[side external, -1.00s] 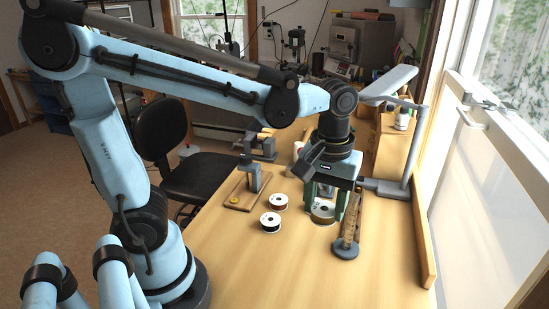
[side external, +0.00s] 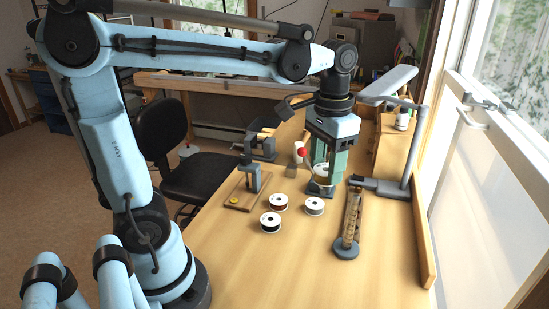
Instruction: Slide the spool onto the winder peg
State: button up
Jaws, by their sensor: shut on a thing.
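My gripper (side external: 321,182) hangs pointing down over the right half of the table, its green fingers shut on a pale-rimmed spool (side external: 321,189). The fingers partly cover this spool, and its height above the table is hard to judge. Three other spools lie on the table to its left and front: a black one (side external: 270,222), a reddish-brown one (side external: 279,203) and a pale grey one (side external: 314,207).
A tall wooden post on a round grey base (side external: 345,250) stands right of my gripper. A grey lamp-like arm (side external: 408,150) rises at the table's right edge. A small red round thing (side external: 302,152) is just behind my gripper. The front of the table (side external: 290,270) is clear.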

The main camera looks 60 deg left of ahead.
jog(key=shift+r, duration=0.1)
notch_tip(320, 180, up, 5)
jog(key=n, duration=0.6)
send_over(256, 163)
jog(key=w+a, duration=0.2)
jog(key=a, duration=0.4)
jog(key=shift+w+f, duration=0.15)
jog(key=shift+f, duration=4.15)
jog(key=shift+w+f, duration=0.1)
jog(key=shift+f, duration=4.15)
jog(key=shift+f, duration=2)
